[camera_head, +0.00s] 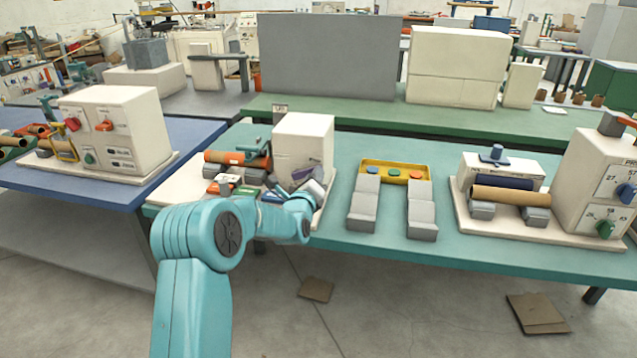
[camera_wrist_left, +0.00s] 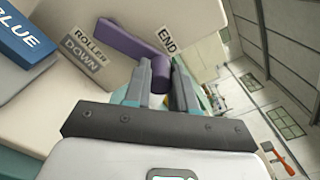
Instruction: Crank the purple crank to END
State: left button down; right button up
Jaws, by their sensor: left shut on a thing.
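The purple crank (camera_head: 301,173) is on the front of a cream winder box (camera_head: 304,133) on the teal table. In the left wrist view, the purple crank arm (camera_wrist_left: 128,42) runs from upper left down to a round purple knob (camera_wrist_left: 161,71). The END label (camera_wrist_left: 167,40) is close beside the knob, to its upper right. My left gripper (camera_wrist_left: 158,84) is shut on the knob, one finger on each side. In the head view my left gripper (camera_head: 316,191) is at the box front, and the knob is hard to make out. My right gripper is not in view.
A ROLLER DOWN label (camera_wrist_left: 84,54) and a blue BLUE block (camera_wrist_left: 25,38) are near the crank. An orange-brown roll (camera_head: 235,159) lies left of the box. A yellow tray (camera_head: 395,164) and grey blocks (camera_head: 422,207) stand to the right.

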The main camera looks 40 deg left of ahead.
pick_arm(q)
jog(key=shift+m, duration=0.3)
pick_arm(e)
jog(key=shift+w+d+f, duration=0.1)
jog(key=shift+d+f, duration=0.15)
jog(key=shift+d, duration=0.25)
pick_arm(q)
jog(key=c, duration=0.9)
grip_release()
jog(key=shift+a, duration=0.1)
jog(key=shift+f, duration=0.1)
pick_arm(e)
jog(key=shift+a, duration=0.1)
pick_arm(q)
jog(key=b+v, duration=0.2)
jog(key=v, duration=1.4)
jog(key=shift+s, duration=0.25)
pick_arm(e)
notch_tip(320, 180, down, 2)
